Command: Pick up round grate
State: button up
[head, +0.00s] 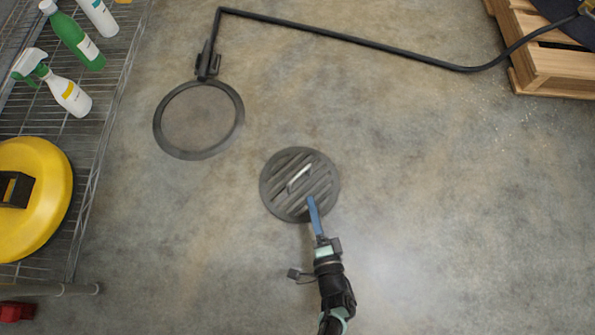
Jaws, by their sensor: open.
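The round grate (277,196) is a dark grey slatted disc on the concrete floor near the middle of the head view. A light metal handle (297,177) stands out at its centre. My gripper (312,203), with a blue finger showing, reaches in from below and overlaps the grate's lower right part in the picture. It is open and holds nothing. Its tip shows just below and right of the handle, apart from it in the picture. I cannot tell its height above the grate, and a second finger is not clearly visible.
A dark ring (240,125) with a black pole (350,40) lies up and left of the grate. A wire shelf (100,165) with bottles and a yellow round object (50,205) stands at left. A wooden pallet (550,65) is at top right. Floor to the right is clear.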

aim_at(302, 173)
jog(key=shift+s+a+f+b, duration=0.1)
jog(key=shift+a+f+b, duration=0.3)
jog(key=shift+f, duration=0.4)
jog(key=b+x, duration=0.3)
jog(key=x, duration=0.4)
jog(key=b+x, duration=0.4)
jog(key=shift+d+f, duration=0.2)
jog(key=shift+w+r, duration=0.1)
jog(key=shift+w, duration=0.45)
grip_shut()
jog(key=shift+r, duration=0.2)
